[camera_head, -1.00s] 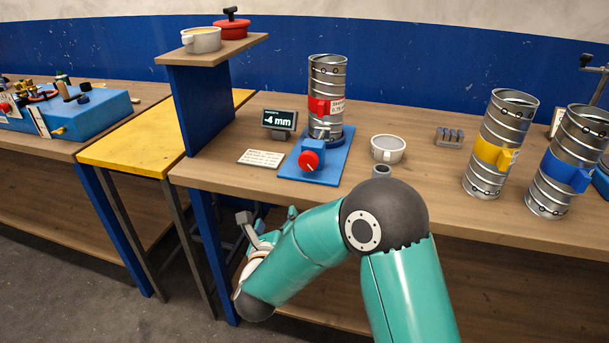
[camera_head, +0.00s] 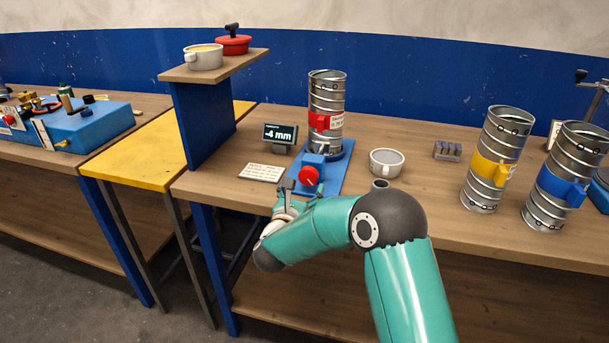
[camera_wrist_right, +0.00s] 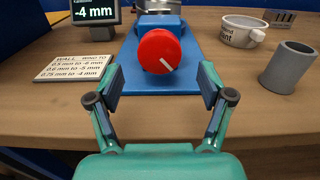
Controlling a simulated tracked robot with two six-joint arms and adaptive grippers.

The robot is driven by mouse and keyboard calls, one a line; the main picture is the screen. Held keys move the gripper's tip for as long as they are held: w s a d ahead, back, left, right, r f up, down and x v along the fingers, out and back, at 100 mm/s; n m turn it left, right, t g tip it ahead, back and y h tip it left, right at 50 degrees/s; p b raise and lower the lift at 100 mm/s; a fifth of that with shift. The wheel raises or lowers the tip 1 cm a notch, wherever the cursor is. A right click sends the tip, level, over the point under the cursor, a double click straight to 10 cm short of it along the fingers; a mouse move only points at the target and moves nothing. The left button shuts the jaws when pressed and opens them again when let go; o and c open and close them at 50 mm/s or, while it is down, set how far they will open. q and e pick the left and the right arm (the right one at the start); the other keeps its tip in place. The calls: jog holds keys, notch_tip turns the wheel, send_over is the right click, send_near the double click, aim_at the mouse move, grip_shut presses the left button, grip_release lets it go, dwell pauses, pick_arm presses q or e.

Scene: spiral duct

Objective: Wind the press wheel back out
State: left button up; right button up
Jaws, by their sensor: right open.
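The red press wheel (camera_head: 309,176), with a white line on its face, sits on the front of a blue press base (camera_head: 330,181). It also shows in the right wrist view (camera_wrist_right: 159,51), straight ahead and between the fingers. My right gripper (camera_wrist_right: 162,82) is open and empty, short of the wheel and not touching it. In the head view the right gripper (camera_head: 286,186) is at the table's front edge, just left of the wheel. A spiral duct with a red band (camera_head: 325,121) stands upright on the press. The display (camera_head: 280,133) reads -4 mm. My left gripper is not seen.
A card of wall and wind values (camera_wrist_right: 75,67) lies left of the press. A white cup (camera_head: 386,162) and a grey cylinder (camera_wrist_right: 289,67) stand to the right. Yellow-banded (camera_head: 497,160) and blue-banded (camera_head: 566,178) ducts stand further right. A raised shelf (camera_head: 215,66) holds two pots.

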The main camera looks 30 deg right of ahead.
aim_at(307, 179)
jog(key=shift+p+x, duration=0.45)
jog(key=shift+x, duration=1.9)
